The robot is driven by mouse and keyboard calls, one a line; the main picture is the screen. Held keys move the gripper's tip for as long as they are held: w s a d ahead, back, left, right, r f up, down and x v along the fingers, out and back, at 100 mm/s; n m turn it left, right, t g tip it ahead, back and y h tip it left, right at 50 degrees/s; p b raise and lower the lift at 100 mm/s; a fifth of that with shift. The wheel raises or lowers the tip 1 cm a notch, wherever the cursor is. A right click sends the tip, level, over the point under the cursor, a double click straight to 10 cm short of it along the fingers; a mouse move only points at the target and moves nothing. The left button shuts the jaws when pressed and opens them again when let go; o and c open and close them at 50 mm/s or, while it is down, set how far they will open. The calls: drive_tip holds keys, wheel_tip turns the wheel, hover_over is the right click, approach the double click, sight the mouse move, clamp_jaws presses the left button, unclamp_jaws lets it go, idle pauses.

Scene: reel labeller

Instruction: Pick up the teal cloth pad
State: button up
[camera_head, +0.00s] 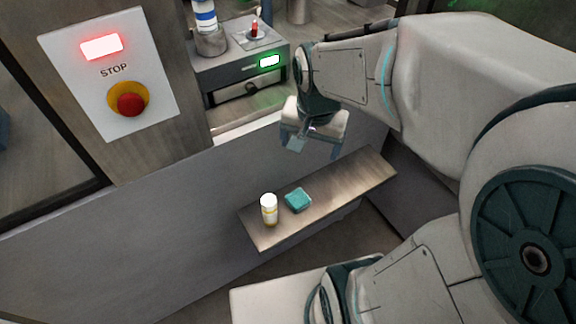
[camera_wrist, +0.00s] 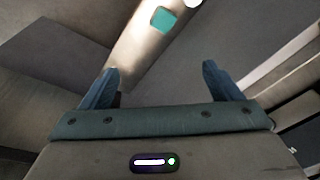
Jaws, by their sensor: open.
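The pad also shows in the wrist view (camera_wrist: 164,19) near the top, beyond the fingertips. My gripper (camera_head: 313,146) is above the shelf, up and slightly right of the pad, and apart from it. In the wrist view its two blue fingers (camera_wrist: 160,78) are spread wide with nothing between them.
The white bottle (camera_head: 269,209) with a yellowish base stands close beside the pad. A grey wall panel (camera_head: 150,235) runs behind the shelf. A labelling machine (camera_head: 240,75) with a green light stands behind it. A red stop button (camera_head: 131,104) is at upper left.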

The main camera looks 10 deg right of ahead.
drive_tip(key=w+f+m+g+b, duration=0.1)
drive_tip(key=w+f+m+b, duration=0.35)
drive_tip(key=f, duration=0.55)
drive_tip(key=w+f+m+g+b, duration=0.1)
drive_tip(key=w+f+m+b, duration=0.3)
drive_tip(key=f, duration=0.6)
drive_tip(key=b, duration=0.2)
hover_over(298, 198)
drive_tip(key=shift+n, duration=0.45)
drive_tip(key=f, duration=0.8)
drive_tip(key=shift+s+a+f, duration=0.15)
drive_tip(key=shift+a, duration=0.15)
drive_tip(key=shift+w+d+f+b, duration=0.15)
drive_tip(key=shift+f+b, duration=0.1)
drive_tip(key=shift+f, duration=1.1)
drive_tip(key=shift+w+d+f+b, duration=0.1)
drive_tip(key=shift+d+f+b, duration=0.1)
drive_tip(key=shift+f, duration=1.1)
drive_tip(key=shift+c, duration=0.4)
drive_tip(key=c, duration=1)
